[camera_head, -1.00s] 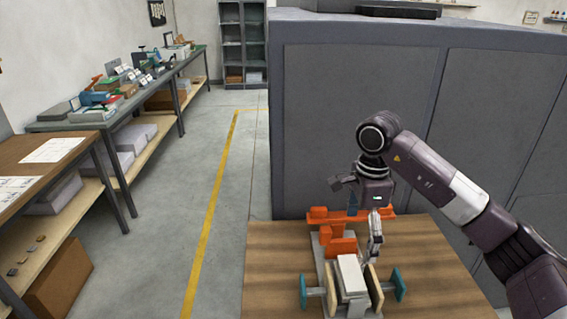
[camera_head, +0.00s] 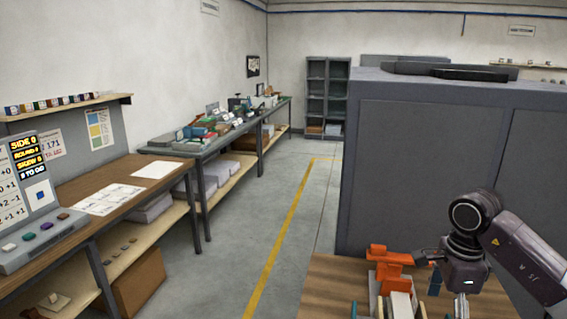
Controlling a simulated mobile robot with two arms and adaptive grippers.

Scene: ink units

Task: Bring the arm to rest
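My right arm comes in from the right edge. Its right gripper (camera_head: 450,292) points down beside the orange clamp fixture (camera_head: 390,256) on the wooden table (camera_head: 335,290). Its fingers look spread apart, with nothing seen between them; the lower fingertip is near the bottom edge of the picture. A pale block (camera_head: 400,305) stands in the fixture and is cut off by the bottom edge. My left gripper is not in view.
A large grey cabinet (camera_head: 420,150) stands behind the table. At left are a bench with a button panel (camera_head: 45,240) and a long bench with tools (camera_head: 200,150). The floor aisle with a yellow line (camera_head: 285,240) is clear.

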